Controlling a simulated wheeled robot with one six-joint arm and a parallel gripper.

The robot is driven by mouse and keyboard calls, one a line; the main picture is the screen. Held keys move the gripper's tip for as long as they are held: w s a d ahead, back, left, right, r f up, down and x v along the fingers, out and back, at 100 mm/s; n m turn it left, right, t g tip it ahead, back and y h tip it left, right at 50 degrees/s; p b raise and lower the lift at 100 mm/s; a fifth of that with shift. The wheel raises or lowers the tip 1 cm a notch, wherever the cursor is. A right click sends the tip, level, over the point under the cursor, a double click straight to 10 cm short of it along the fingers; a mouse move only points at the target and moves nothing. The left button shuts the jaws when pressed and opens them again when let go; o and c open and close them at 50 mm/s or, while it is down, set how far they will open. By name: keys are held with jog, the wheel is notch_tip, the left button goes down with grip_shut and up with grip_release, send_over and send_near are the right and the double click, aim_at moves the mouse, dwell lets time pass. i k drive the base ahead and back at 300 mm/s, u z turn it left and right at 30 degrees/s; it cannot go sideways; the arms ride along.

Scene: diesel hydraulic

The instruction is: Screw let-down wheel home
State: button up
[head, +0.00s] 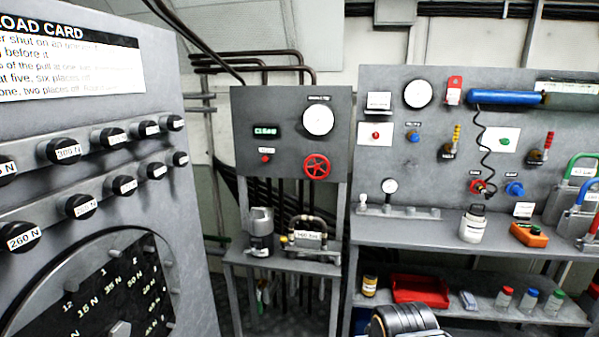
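A red handwheel (317,166), the likely let-down wheel, is on the lower right of a grey gauge panel (262,108) at the middle back. It faces me, and its rim and spokes are unobstructed. I cannot tell how far it is screwed in. Above it are a round white gauge (318,120) and a dark display (267,131) with green characters that seem to read "CLEAN". A small red knob (265,158) is left of the wheel.
A load card panel (190,230) with black knobs fills the left. Below the wheel, a stand (283,262) holds a grey canister (261,232) and a pipe-handled block (308,240). At right is a crowded bench (385,230). Space before the wheel looks clear.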

aim_at(317, 166)
jog(key=u, duration=0.5)
jog(key=i, duration=0.7)
jog(key=u, duration=0.55)
jog(key=i, duration=0.85)
jog(key=z, duration=0.2)
